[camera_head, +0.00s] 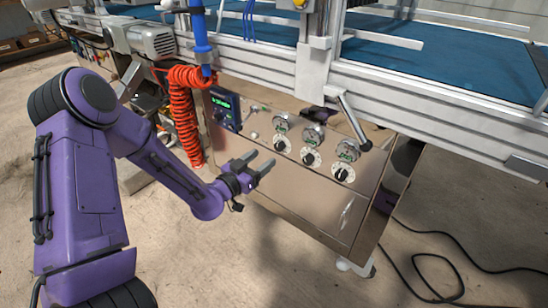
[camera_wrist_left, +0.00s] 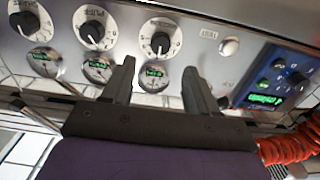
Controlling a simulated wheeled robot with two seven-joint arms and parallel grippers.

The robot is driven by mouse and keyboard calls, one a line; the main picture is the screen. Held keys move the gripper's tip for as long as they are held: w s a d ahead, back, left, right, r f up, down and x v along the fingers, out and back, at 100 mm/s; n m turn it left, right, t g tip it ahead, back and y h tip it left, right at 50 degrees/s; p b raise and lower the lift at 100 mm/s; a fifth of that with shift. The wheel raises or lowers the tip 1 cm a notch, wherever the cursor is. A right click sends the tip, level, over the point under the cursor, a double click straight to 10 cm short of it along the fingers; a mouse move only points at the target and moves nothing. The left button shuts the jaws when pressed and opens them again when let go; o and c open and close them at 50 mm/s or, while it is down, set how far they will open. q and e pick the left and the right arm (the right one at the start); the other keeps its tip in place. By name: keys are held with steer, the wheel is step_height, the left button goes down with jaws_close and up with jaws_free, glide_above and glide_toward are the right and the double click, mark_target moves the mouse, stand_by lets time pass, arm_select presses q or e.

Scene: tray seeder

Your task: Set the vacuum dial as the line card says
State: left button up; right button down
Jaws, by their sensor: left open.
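Three black-pointer dials on white scales sit in a row on a steel cabinet front: the left dial (camera_head: 282,145), the middle dial (camera_head: 311,158) and the right dial (camera_head: 342,173). I cannot read which one is the vacuum dial. A small gauge with a green readout is above each. My left gripper (camera_head: 263,164) is open and empty, just short of the panel near the left dial. In the left wrist view the panel is inverted; the nearest dial (camera_wrist_left: 160,44) and its gauge (camera_wrist_left: 154,76) lie between or just beyond the fingers. I cannot make out a line card. My right gripper is out of view.
A dark control box with a green display (camera_head: 224,108) is left of the dials. A coiled orange hose (camera_head: 183,115) hangs further left. A conveyor with a blue belt (camera_head: 450,68) and an aluminium rail runs above. Black cables (camera_head: 440,262) lie on the floor.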

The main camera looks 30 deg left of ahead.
mark_target(277, 147)
arm_select(q)
steer(key=w, duration=0.2)
steer(key=w+b, duration=0.1)
steer(key=w, duration=0.4)
steer(key=shift+d+b, duration=0.3)
steer(key=shift+b, duration=0.05)
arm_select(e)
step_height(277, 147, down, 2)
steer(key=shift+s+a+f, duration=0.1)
arm_select(q)
steer(key=c, duration=1)
steer(key=shift+c, duration=0.2)
steer(key=shift+n, duration=0.3)
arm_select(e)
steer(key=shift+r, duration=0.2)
arm_select(q)
steer(key=shift+n+p, duration=0.8)
steer(key=shift+p, duration=0.05)
steer(key=shift+n+p, duration=0.95)
steer(key=shift+n, duration=0.85)
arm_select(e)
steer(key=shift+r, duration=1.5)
arm_select(q)
steer(key=shift+f, duration=0.1)
